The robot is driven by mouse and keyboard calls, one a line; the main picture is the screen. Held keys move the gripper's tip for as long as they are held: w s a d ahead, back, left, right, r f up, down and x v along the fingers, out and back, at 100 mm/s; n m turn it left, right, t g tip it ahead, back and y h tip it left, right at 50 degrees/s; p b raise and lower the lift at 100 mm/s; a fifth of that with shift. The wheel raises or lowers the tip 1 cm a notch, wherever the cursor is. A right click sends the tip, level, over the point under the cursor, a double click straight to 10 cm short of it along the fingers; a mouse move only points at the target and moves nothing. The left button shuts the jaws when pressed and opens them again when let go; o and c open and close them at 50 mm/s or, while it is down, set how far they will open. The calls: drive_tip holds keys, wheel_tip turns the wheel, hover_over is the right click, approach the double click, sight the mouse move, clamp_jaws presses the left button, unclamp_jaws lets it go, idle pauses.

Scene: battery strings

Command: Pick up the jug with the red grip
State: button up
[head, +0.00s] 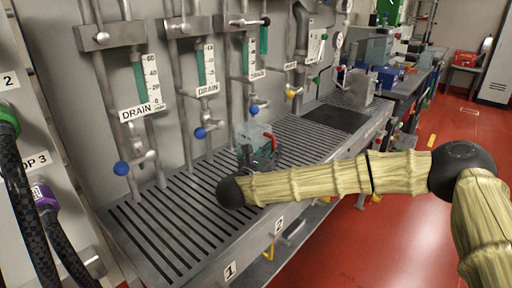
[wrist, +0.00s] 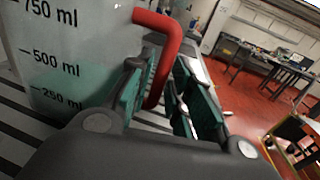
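The jug (head: 251,136) is clear with a greenish tint and stands on the slatted grey bench, below the drain taps. Its red grip (head: 274,141) faces right. In the wrist view the jug (wrist: 70,50) fills the left side, with 750, 500 and 250 ml marks. The red grip (wrist: 168,55) runs down between the two green-padded fingers of my gripper (wrist: 163,78). The fingers are apart, with a gap visible beside the grip. In the head view my arm comes from the right and partly hides the jug's lower part.
Pipes with blue taps (head: 201,133) and gauges stand behind the bench (head: 150,225). A dark plate (head: 335,118) and a grey metal block (head: 361,88) lie further along it. Red floor (head: 400,240) is open to the right.

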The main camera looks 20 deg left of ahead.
sight(273, 142)
drive_tip(key=shift+w, duration=0.55)
clamp_jaws()
drive_tip(key=shift+r, duration=0.15)
drive_tip(key=shift+r, duration=0.25)
wheel_tip(273, 142, up, 3)
drive_tip(key=shift+d, duration=0.1)
drive_tip(key=s+d, duration=0.4)
drive_tip(key=s, duration=0.2)
drive_tip(key=s+d+r+b, duration=0.1)
drive_tip(key=s+d, duration=0.3)
drive_tip(key=s, duration=0.3)
drive_tip(key=shift+s+d+r, duration=0.15)
drive_tip(key=shift+d, duration=0.15)
